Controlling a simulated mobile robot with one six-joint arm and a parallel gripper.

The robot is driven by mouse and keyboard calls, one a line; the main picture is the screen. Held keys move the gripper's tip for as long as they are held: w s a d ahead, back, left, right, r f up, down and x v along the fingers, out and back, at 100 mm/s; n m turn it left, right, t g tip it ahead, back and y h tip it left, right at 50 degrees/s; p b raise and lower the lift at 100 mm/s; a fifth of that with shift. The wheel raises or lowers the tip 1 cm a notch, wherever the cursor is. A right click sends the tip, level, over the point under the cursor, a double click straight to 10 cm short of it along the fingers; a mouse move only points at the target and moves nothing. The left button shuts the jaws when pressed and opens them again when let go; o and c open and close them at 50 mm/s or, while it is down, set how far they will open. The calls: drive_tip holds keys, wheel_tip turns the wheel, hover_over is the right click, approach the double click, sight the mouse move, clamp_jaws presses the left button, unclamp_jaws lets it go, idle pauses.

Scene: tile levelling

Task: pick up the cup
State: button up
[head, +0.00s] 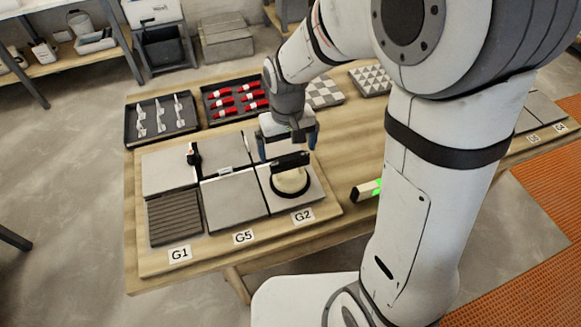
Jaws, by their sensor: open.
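The cup (290,181) looks like a suction cup with a pale round body, a dark rim and a black bar handle on top. It sits on the grey tile behind the G2 label. My gripper (287,146) points down just above and behind the handle in this view. Its two fingers are apart, one to each side, and nothing shows between them. I cannot tell how much height separates the fingertips from the handle.
Behind are a tray of white clips (133,129) and one of red wedges (209,107). A green-lit tool (366,190) lies right of the board.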

drive_tip(key=f, duration=0.7)
drive_tip(key=shift+s+d+f, duration=0.2)
drive_tip(key=shift+d, duration=0.05)
drive_tip(key=c, duration=0.8)
wheel_tip(320, 180, up, 12)
drive_tip(key=shift+f+p, duration=0.2)
drive_tip(key=shift+p, duration=0.55)
wheel_tip(320, 180, up, 6)
drive_tip(key=f+p, duration=0.1)
drive_tip(key=p, duration=0.3)
hover_over(290, 167)
drive_tip(key=w, duration=0.1)
drive_tip(key=shift+w+r, duration=0.15)
drive_tip(key=shift+r, duration=0.1)
